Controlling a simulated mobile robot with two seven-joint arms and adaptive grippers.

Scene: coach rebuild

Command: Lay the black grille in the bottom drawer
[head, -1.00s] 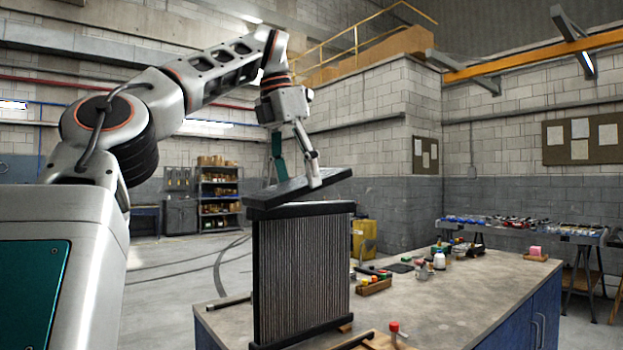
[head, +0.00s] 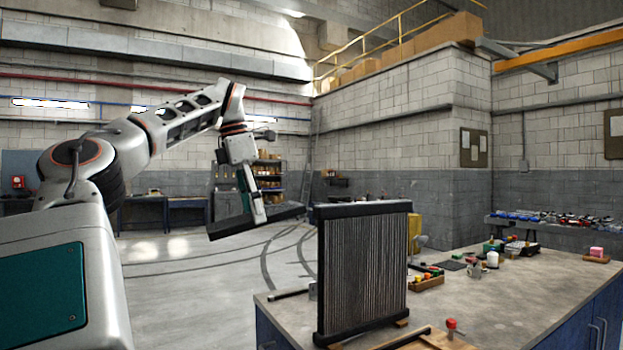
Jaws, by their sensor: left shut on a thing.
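My left gripper (head: 251,207) is shut on a long, flat, dark slab, which I take to be the black grille (head: 284,215). It holds the grille in the air, slightly tilted, left of the bench and above the open floor in the picture. The fingers cover part of the grille. No open drawer shows. The blue bench front (head: 590,320) has vertical handles at the lower right edge, and I cannot tell whether a bottom drawer is there. My right gripper is not in view.
A finned radiator (head: 362,270) stands upright on the grey bench top (head: 510,285), close to the grille's right end in the picture. The floor (head: 190,290) at left is clear.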

